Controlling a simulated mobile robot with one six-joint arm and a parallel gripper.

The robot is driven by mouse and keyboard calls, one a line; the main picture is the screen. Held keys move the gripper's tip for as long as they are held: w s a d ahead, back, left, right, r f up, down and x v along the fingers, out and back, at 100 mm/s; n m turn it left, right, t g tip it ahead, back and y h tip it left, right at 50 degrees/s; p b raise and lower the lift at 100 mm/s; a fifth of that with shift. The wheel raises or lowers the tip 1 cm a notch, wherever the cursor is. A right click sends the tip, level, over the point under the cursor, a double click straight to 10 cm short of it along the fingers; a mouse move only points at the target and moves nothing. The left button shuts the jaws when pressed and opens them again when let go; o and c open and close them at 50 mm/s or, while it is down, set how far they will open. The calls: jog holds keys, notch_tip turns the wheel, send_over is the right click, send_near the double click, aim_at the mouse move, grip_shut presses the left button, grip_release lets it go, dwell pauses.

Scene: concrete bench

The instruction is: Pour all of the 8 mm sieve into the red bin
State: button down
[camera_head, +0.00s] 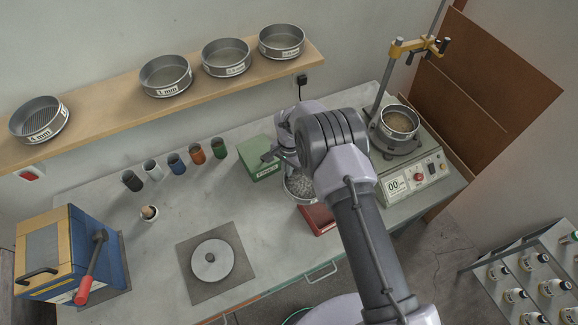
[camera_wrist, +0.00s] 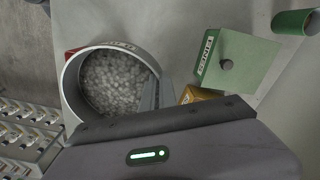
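In the wrist view only a sliver of the red bin (camera_wrist: 70,53) shows behind the sieve. My arm hides part of the bin in the head view.
A green FINES box (camera_head: 262,160) stands just left, with a yellow box (camera_wrist: 190,94) near it in the wrist view. A shaker machine (camera_head: 407,181) with another sieve stands right. Several cups (camera_head: 177,162) stand left. More sieves sit on the shelf (camera_head: 110,113).

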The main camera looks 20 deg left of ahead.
jog(key=shift+w+d+r+y+p, duration=0.15)
jog(key=shift+y+p, duration=0.15)
jog(key=shift+p, duration=0.3)
jog(key=shift+y+p, duration=0.3)
jog(key=shift+y, duration=0.1)
jog(key=shift+f+y, duration=0.25)
jog(key=shift+y, duration=0.05)
jog(key=shift+d+b, duration=0.1)
jog(key=shift+b, duration=0.5)
jog(key=shift+y+b, duration=0.3)
jog(key=shift+b, duration=0.05)
jog(key=shift+d+r+b, duration=0.1)
jog(key=shift+r+b, duration=0.05)
jog(key=shift+b, duration=0.4)
jog(key=shift+d+r+t+y+b, duration=0.1)
jog(key=shift+r+t+y+b, duration=0.05)
jog(key=shift+t+y+b, duration=0.15)
jog(key=shift+r+b, duration=0.1)
jog(key=shift+b, duration=0.45)
jog(key=y+b, duration=0.1)
jog(key=b, duration=0.3)
jog(key=d+r+b, duration=0.1)
jog(key=b, duration=0.4)
jog(key=shift+s+r+y, duration=0.2)
jog(key=shift+y, duration=0.2)
